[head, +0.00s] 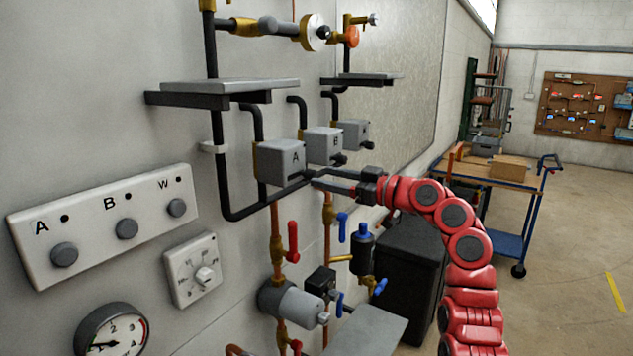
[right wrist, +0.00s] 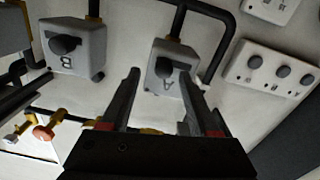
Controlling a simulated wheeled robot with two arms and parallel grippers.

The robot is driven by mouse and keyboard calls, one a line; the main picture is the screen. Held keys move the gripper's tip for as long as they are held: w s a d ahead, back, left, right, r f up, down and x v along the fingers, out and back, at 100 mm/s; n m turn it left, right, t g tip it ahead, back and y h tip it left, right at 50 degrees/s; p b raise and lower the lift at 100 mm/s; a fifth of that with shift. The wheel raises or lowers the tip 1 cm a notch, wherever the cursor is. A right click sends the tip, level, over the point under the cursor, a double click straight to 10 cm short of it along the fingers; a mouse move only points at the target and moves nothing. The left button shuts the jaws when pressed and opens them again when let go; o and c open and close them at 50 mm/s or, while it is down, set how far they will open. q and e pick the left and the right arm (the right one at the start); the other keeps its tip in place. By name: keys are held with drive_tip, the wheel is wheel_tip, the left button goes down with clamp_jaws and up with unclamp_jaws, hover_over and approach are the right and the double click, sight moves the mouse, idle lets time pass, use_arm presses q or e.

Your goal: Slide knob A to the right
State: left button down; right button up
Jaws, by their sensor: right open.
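A grey box marked A (head: 279,160) is mounted on the wall pipes. In the right wrist view, box A (right wrist: 181,55) has a dark round knob (right wrist: 163,68) on its face. In the head view my gripper largely hides this knob. My right gripper (head: 316,179) is open in front of box A, its fingers pointing at it. In the right wrist view the gripper (right wrist: 160,76) has its fingertips on either side of the knob; I cannot tell whether they touch it. A wall panel also has a knob under a letter A (head: 64,255). My left gripper is not in view.
Box B (head: 322,145) and another grey box (head: 354,133) sit beyond box A. Black pipes (head: 219,165) run beside box A. A red lever (head: 293,241) and blue-handled valves (head: 362,244) are below. A shelf (head: 230,86) juts out above.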

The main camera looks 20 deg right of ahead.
drive_tip(key=b+v, duration=0.3)
drive_tip(key=v, duration=1)
drive_tip(key=shift+s+b, duration=0.15)
drive_tip(key=shift+b, duration=0.2)
drive_tip(key=shift+d, duration=0.15)
